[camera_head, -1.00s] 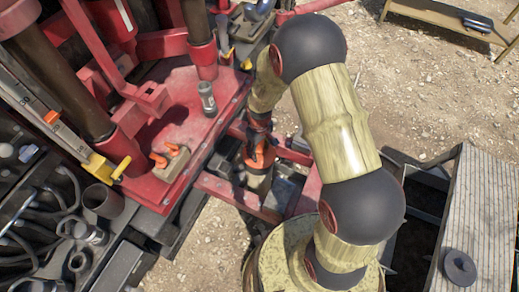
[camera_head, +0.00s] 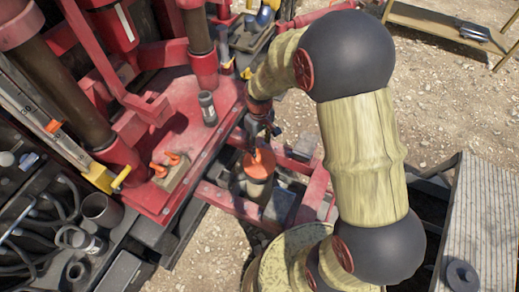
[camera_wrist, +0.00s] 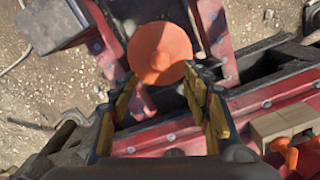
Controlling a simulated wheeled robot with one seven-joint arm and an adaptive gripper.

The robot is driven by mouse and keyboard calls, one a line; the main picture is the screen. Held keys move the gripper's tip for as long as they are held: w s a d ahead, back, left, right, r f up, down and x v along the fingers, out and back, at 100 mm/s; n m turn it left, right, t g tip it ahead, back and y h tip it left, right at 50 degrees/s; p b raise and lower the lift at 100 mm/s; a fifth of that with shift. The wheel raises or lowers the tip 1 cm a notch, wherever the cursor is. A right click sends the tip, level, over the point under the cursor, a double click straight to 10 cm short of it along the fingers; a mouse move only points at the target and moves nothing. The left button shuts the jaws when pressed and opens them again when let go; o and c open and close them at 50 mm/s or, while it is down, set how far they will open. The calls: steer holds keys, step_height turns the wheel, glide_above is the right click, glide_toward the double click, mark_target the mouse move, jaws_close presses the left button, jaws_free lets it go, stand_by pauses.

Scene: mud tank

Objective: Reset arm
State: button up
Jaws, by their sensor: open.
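My gripper (camera_head: 265,128) hangs from my yellowish arm above an orange cap (camera_head: 258,163) on a round post in the red frame. In the wrist view my gripper (camera_wrist: 160,78) is open, with one yellow-padded finger on each side. Nothing is held between the fingers. The orange cap (camera_wrist: 160,50) shows beyond the fingertips, apart from them as far as I can tell.
A red machine deck (camera_head: 185,115) with thick upright pipes stands at left. A wooden block with orange pegs (camera_head: 171,168) and a grey bottle (camera_head: 207,106) are on it. A ribbed grey platform (camera_head: 485,220) is at right. Open gravel lies at the upper right.

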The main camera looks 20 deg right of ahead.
steer(key=shift+r, duration=0.4)
stand_by(0.3)
steer(key=s+r+m+t, duration=0.2)
steer(key=s+r, duration=0.8)
steer(key=r, duration=0.4)
steer(key=s+r+m+t, duration=0.2)
steer(key=s+r+t, duration=0.1)
steer(key=s+r, duration=0.7)
step_height(320, 180, up, 4)
steer(key=shift+s+r+m+t, duration=0.15)
steer(key=shift+m+t, duration=0.15)
